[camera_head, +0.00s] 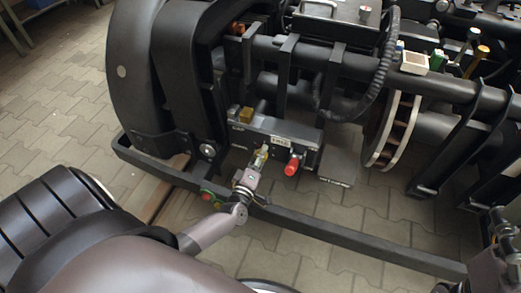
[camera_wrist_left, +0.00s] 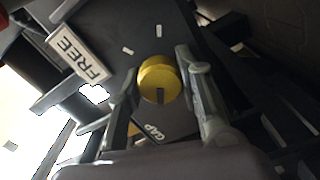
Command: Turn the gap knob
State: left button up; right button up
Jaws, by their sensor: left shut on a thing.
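The gap knob (camera_wrist_left: 159,80) is a round yellow knob with a dark slot mark, seen close in the left wrist view beside a label reading GAP. My left gripper (camera_wrist_left: 158,88) has one finger on each side of the knob and is shut on it. In the head view my left gripper (camera_head: 261,158) reaches the front of the dark control box (camera_head: 285,130); its fingers largely hide the knob there. Part of my right arm shows at the lower right edge of the head view, and its jaws cannot be made out clearly.
A white FREE plate (camera_wrist_left: 78,52) sits near the knob. A red knob (camera_head: 292,165) projects from the box just right of my left gripper. A black frame rail (camera_head: 330,231) runs below. A brake disc (camera_head: 390,130) stands to the right.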

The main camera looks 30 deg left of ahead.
pick_arm(q)
jog(key=shift+f, duration=0.15)
jog(key=o, duration=1.2)
jog(key=shift+s, duration=0.1)
jog(key=v, duration=1.2)
